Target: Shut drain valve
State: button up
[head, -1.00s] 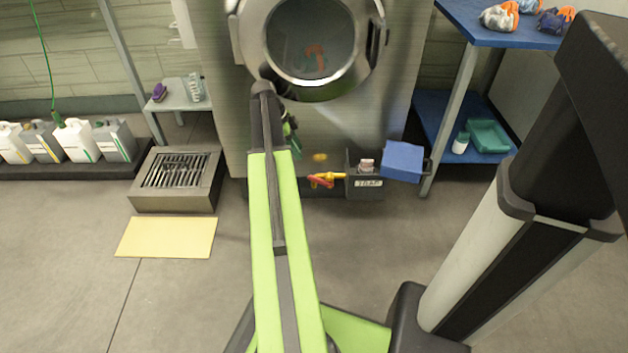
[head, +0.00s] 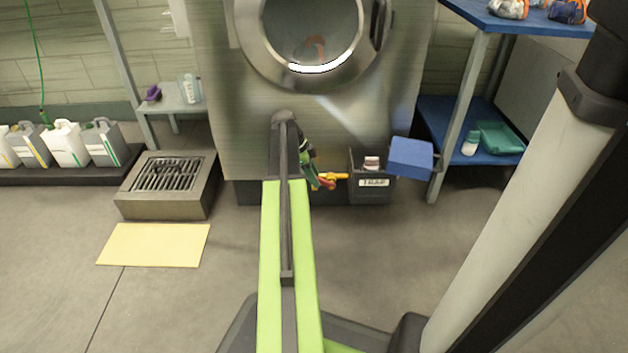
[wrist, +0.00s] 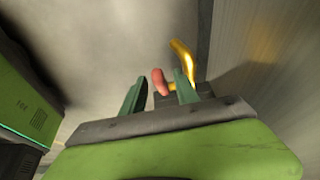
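The drain valve has a yellow pipe (head: 338,176) and a red handle (head: 326,184), low at the front of the steel machine beside the box marked TRAP. In the head view my gripper (head: 311,177) is at the valve's left and partly covers it. In the wrist view my gripper (wrist: 160,92) is open, with two green fingers apart. The yellow pipe (wrist: 182,58) rises behind the right finger. I cannot tell whether the fingers touch the handle.
The steel machine (head: 230,120) with its round door stands ahead. The TRAP box (head: 371,190) with its blue lid (head: 410,157) is right of the valve. A floor drain (head: 165,203) and yellow mat (head: 153,245) lie left. A blue shelf (head: 440,115) stands right.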

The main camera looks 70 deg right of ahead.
grip_shut()
jog(key=shift+w, duration=0.1)
dwell(1.2)
